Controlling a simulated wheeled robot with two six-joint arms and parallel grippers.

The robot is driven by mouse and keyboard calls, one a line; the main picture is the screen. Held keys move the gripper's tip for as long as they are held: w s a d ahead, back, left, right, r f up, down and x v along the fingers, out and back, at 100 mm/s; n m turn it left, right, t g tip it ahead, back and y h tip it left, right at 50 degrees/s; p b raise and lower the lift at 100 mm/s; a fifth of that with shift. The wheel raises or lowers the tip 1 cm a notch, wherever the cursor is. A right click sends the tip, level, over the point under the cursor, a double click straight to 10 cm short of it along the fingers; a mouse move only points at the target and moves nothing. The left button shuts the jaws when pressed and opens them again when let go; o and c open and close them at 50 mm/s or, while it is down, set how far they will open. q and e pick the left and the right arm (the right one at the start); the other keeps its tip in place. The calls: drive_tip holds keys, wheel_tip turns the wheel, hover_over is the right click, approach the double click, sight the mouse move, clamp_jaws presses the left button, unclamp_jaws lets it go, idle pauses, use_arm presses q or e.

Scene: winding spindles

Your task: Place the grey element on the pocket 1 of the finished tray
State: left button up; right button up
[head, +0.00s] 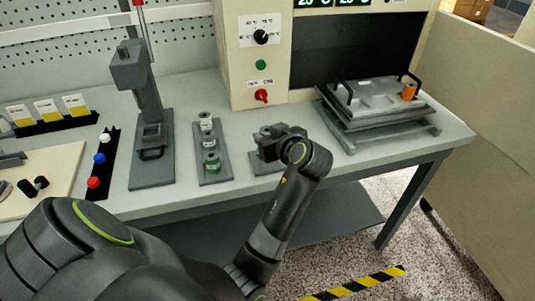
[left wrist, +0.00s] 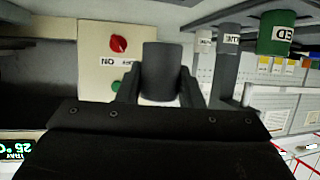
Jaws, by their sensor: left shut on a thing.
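My left gripper (head: 268,143) is over the bench in front of the beige cabinet. In the left wrist view its two fingers (left wrist: 160,90) are shut on a dark grey cylindrical element (left wrist: 162,70). In the head view the element cannot be told apart from the dark gripper. Just left of the gripper, a narrow grey rack (head: 222,176) holds a row of labelled spindles, the nearest one green (head: 211,162). The green spindle also shows in the left wrist view (left wrist: 278,32). A grey base (head: 258,168) lies partly hidden under the gripper. I cannot tell which holder is the finished tray.
A grey press (head: 150,110) stands left of the rack. The cabinet (head: 232,60) with a red knob (head: 261,96) is behind the gripper. A metal plate with handles (head: 375,95), bearing an orange piece (head: 409,91), is at the right. Bench between is mostly clear.

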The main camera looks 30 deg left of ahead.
use_arm(q)
wheel_tip(320, 180, down, 4)
drive_tip(key=shift+f, duration=0.65)
use_arm(e)
drive_tip(key=shift+s+a+r, duration=0.1)
drive_tip(key=shift+s+a, duration=0.05)
drive_tip(key=shift+a, duration=0.2)
use_arm(q)
drive_tip(key=shift+f, duration=0.1)
drive_tip(key=o, duration=1)
use_arm(e)
drive_tip(key=shift+d, duration=0.15)
drive_tip(key=shift+d, duration=0.1)
use_arm(q)
drive_tip(key=shift+r, duration=0.2)
use_arm(e)
drive_tip(key=shift+r, duration=0.1)
